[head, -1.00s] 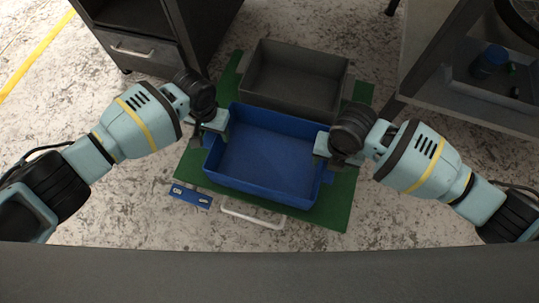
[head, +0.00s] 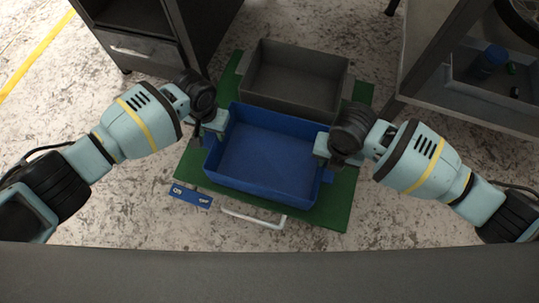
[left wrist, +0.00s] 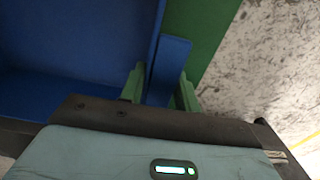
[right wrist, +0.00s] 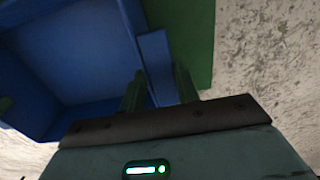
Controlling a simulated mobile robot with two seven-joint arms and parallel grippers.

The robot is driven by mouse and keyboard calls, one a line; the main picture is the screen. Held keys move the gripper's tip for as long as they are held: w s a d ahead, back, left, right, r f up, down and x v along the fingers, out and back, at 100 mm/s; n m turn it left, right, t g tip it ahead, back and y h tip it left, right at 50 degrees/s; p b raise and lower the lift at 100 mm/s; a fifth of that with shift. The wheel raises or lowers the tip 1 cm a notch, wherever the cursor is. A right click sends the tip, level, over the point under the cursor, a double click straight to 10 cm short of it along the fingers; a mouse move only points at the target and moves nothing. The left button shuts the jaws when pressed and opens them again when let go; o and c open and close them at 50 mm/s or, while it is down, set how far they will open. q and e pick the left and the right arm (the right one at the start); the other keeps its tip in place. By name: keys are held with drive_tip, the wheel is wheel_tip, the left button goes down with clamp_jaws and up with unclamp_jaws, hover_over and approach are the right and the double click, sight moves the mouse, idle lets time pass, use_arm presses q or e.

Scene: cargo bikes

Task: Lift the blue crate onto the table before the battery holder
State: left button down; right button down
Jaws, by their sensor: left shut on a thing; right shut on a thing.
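The blue crate (head: 264,160) is empty and sits between my two grippers over a green board in the head view. My left gripper (head: 212,133) is at its left end, and my right gripper (head: 327,156) is at its right end. In the left wrist view the left gripper's green fingers (left wrist: 158,86) are shut on the crate's blue side handle (left wrist: 169,65). In the right wrist view the right gripper's fingers (right wrist: 158,90) are shut on the other blue handle (right wrist: 155,62). Whether the crate is clear of the board is hard to tell. The battery holder cannot be made out.
A grey crate (head: 247,82) stands just behind the blue one on the green board (head: 338,210). A white handle (head: 253,218) is at the board's front. A dark cabinet (head: 133,45) stands back left, and a shelf unit (head: 480,103) with small items stands at right.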

use_arm(q)
drive_tip(key=shift+r, duration=0.25)
use_arm(e)
drive_tip(key=shift+r, duration=0.2)
